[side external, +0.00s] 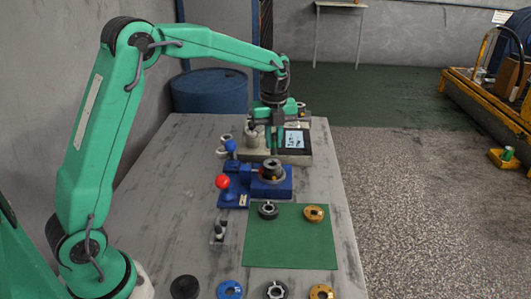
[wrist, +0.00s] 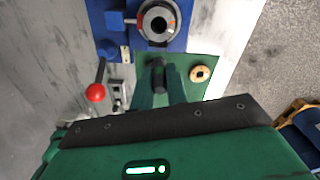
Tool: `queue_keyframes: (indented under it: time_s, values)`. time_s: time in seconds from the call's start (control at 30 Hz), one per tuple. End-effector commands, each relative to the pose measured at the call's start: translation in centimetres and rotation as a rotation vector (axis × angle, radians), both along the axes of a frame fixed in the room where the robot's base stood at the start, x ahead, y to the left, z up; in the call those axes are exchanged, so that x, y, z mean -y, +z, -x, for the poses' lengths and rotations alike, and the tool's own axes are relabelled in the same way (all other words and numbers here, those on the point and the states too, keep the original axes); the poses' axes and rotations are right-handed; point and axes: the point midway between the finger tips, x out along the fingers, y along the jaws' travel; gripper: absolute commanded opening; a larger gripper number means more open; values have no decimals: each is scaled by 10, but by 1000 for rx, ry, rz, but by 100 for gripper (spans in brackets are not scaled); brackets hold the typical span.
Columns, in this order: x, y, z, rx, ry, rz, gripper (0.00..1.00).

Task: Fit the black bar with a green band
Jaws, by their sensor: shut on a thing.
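A red-knobbed lever (side external: 222,182) stands left of the vise. A green mat (side external: 290,246) holds a dark ring (side external: 268,210) and a gold ring (side external: 314,213). A small stand (side external: 218,232) is left of the mat. Several round parts line the near edge. The screen unit (side external: 297,158) is close behind.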

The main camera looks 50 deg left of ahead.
Motion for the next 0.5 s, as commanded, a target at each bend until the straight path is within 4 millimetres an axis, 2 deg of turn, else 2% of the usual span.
queue_keyframes:
  time_s: [0.03,0.2,0.5]
  values:
    - [-8,-3,-7,-1,17,0,0]
    - [-25,-9,-20,0,51,0,0]
    - [-30,-11,-24,0,62,0,0]
